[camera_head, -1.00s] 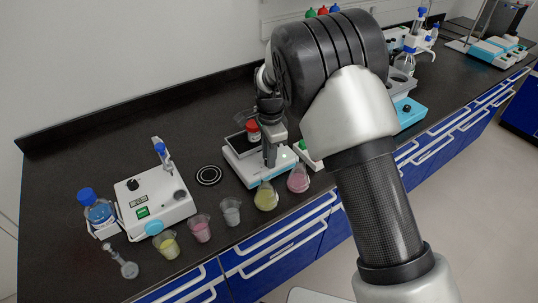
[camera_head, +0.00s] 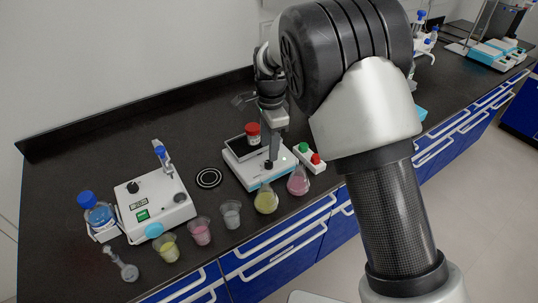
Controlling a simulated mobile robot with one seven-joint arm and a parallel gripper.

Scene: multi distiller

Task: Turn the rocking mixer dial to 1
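The rocking mixer (camera_head: 251,177) is a white and light-blue device in the middle of the bench, with a dark platform on top. A bottle with a red cap (camera_head: 252,129) stands on the platform. Its small black dial (camera_head: 268,164) is on the right part of the white top; the mark it points to is too small to read. My gripper (camera_head: 273,152) points down just above and behind the dial. It looks narrow from this side, and its finger gap cannot be made out. Whether it touches the dial is unclear.
Flasks with yellow (camera_head: 266,201) and pink (camera_head: 298,184) liquid stand close in front of the mixer. A white rack with green and red caps (camera_head: 309,158) is right of it. Several beakers and a white device (camera_head: 153,204) are to the left. Bare bench lies behind.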

